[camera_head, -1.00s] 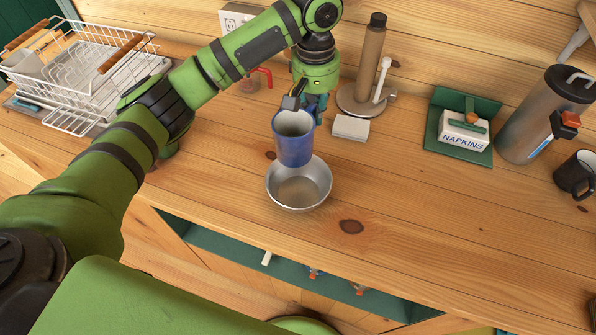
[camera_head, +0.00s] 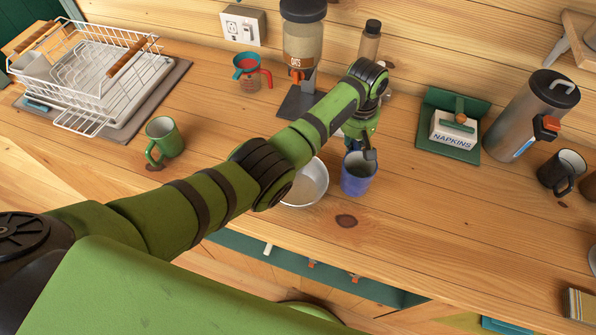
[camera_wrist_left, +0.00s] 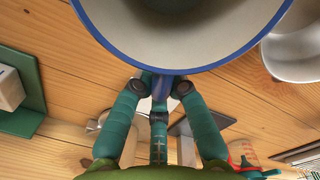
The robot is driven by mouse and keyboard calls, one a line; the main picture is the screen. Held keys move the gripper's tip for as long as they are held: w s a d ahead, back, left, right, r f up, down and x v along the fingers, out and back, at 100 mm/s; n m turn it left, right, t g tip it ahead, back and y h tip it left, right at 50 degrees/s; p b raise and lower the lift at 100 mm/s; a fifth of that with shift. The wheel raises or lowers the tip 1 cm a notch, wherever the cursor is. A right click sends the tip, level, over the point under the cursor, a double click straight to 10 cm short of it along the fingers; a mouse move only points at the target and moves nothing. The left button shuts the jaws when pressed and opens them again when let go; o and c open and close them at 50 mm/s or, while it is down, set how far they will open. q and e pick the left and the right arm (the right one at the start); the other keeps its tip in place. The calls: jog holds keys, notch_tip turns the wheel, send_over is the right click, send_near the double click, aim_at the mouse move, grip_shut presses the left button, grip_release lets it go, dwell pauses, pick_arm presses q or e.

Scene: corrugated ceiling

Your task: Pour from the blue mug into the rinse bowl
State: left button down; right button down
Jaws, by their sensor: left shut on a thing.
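The blue mug (camera_head: 357,178) is upright, just right of the metal rinse bowl (camera_head: 308,186) in the head view. My left gripper (camera_head: 362,152) is shut on the mug at its far side. In the left wrist view the mug's blue rim (camera_wrist_left: 180,68) fills the top, with the gripper fingers (camera_wrist_left: 160,88) closed at it. The bowl also shows at the right of that view (camera_wrist_left: 292,60), apart from the mug. My arm covers part of the bowl. Whether the mug touches the counter is hard to tell. My right gripper is out of view.
A green mug (camera_head: 164,137) and a dish rack (camera_head: 90,75) stand at left. An oats dispenser (camera_head: 302,45) and a measuring cup (camera_head: 250,72) stand behind. Napkins (camera_head: 453,130), a tall grey flask (camera_head: 530,115) and a dark mug (camera_head: 562,172) are at right. The front right counter is clear.

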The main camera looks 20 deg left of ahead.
pick_arm(q)
jog(key=shift+s+d+f, duration=0.35)
jog(key=shift+s+d, duration=0.05)
jog(key=shift+s, duration=0.05)
jog(key=shift+a, duration=0.2)
jog(key=shift+s+a+r+m+h+p, duration=0.1)
jog(key=shift+a+m+h+p, duration=0.25)
jog(key=shift+p, duration=0.2)
jog(key=shift+s+a+t+h, duration=0.1)
jog(key=shift+a+t+h, duration=0.05)
jog(key=shift+t+h, duration=0.3)
jog(key=shift+a+r+h+p, duration=0.15)
jog(key=shift+r+h+p, duration=0.25)
jog(key=shift+r+p, duration=0.25)
jog(key=shift+s+a+r+t+h, duration=0.25)
jog(key=shift+a+r+h, duration=0.3)
jog(key=shift+r+h, duration=0.3)
jog(key=shift+s+a+r+t+h, duration=0.1)
jog(key=shift+a+r+t+h, duration=0.2)
jog(key=shift+a+r+h, duration=0.5)
jog(key=shift+s+a+r+t+h, duration=0.2)
jog(key=shift+a+r+t+h, duration=0.25)
jog(key=shift+h, duration=0.7)
